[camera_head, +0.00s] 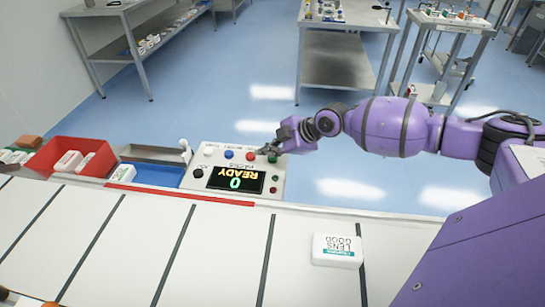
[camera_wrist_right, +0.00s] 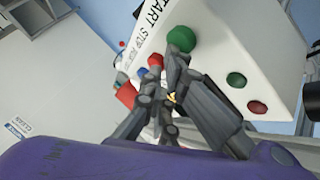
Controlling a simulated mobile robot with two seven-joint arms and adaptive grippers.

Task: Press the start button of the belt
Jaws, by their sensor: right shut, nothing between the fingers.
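The belt's control box (camera_head: 225,183) stands at the back edge of the belt, with a display reading "READY" and "0". Its top row has several round buttons. The green button (camera_head: 272,158) is at the right end; it also shows in the right wrist view (camera_wrist_right: 181,38), near the printed words "START STOP". A red button (camera_head: 250,155) sits just left of it. My right gripper (camera_head: 262,151) is shut and empty, its fingertips close above the panel by the green and red buttons. I cannot tell whether they touch either. My left gripper is not in view.
The white belt (camera_head: 150,235) with dark cross lines runs across the front and carries a white lens box (camera_head: 337,250). A red bin (camera_head: 72,157) with white boxes and a blue tray (camera_head: 155,174) stand left of the control box. Tables stand farther back.

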